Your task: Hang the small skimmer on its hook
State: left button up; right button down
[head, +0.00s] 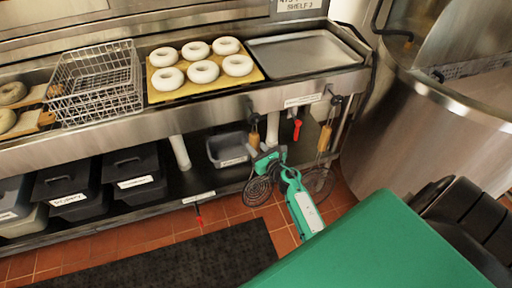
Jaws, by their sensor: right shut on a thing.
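The small skimmer (254,137) has a wooden handle and a round wire spiral head that shows lower down. It is upright under the counter's front edge. My right gripper (264,158) is green and shut on it below the wooden part. A dark hook (254,116) is at the top of the handle; I cannot tell whether the handle's end is on it or only close to it. A second skimmer (325,138) with a wooden handle hangs to the right, below another dark hook (337,100). Its wire head is partly behind my arm. My left gripper is not in view.
The steel counter holds a wire basket (97,84), a board of bagels (202,69) and an empty tray (305,50). Dark bins (133,176) and a grey tub (228,149) sit on the lower shelf. A red valve handle (297,129) is between the skimmers. A large steel kettle (430,125) stands right.

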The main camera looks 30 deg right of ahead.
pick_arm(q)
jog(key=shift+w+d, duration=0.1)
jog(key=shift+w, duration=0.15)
pick_arm(e)
jog(key=c, duration=1.1)
grip_release()
jog(key=shift+o, duration=0.2)
jog(key=shift+s, duration=0.1)
jog(key=shift+s, duration=0.3)
jog(key=s, duration=0.5)
jog(key=shift+s+d+b, duration=0.1)
jog(key=shift+s+b, duration=0.15)
jog(key=shift+b, duration=0.05)
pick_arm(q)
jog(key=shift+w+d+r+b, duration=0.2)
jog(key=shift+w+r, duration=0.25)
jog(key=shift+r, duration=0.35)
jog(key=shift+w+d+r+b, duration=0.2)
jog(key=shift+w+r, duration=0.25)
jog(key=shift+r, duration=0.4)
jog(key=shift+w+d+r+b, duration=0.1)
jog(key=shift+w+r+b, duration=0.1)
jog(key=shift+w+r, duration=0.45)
pick_arm(e)
jog(key=s, duration=0.7)
jog(key=shift+s+r, duration=0.25)
jog(key=shift+r, duration=0.05)
